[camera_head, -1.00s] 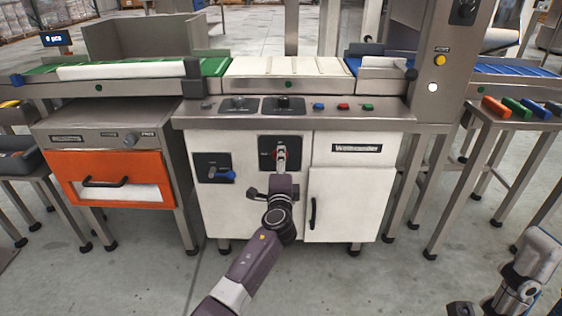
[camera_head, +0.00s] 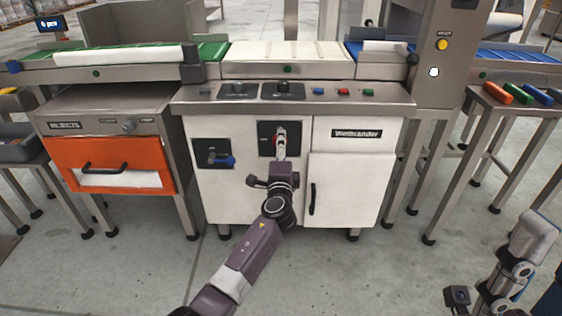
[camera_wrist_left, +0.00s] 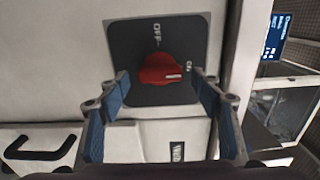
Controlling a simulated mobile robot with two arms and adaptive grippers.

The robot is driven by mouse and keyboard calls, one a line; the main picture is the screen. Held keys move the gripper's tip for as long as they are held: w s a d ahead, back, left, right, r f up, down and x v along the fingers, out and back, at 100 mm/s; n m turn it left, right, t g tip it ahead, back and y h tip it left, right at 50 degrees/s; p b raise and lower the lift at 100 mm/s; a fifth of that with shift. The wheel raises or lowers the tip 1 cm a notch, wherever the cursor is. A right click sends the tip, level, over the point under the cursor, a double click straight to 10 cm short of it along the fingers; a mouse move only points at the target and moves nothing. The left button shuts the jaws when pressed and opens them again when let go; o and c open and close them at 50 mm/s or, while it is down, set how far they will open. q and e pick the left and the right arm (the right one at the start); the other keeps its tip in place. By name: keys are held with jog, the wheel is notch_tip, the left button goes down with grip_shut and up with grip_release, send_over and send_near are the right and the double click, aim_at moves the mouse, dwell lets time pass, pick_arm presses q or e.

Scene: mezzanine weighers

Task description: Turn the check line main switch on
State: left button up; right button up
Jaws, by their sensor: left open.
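The main switch is a red rotary knob (camera_wrist_left: 160,70) on a black plate (camera_wrist_left: 190,32) marked OFF and ON. In the left wrist view, its white mark points right, towards the ON label. In the head view, the plate (camera_head: 265,127) is on the white cabinet front, and my left gripper covers most of the knob. My left gripper (camera_wrist_left: 162,78) is open, with its blue-padded fingers on either side of the knob and gaps visible between. It also shows in the head view (camera_head: 281,146). My right arm is at the lower right; its jaw state is unclear (camera_head: 457,297).
A black plate with a blue handle (camera_head: 222,160) is left of the switch. The white cabinet (camera_head: 345,180) has a door to the right. An orange drawer (camera_head: 110,160) is at left. Conveyor belts run above, and a side table with coloured blocks (camera_head: 515,97) is at right.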

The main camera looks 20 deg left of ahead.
pick_arm(q)
jog(key=v, duration=1.1)
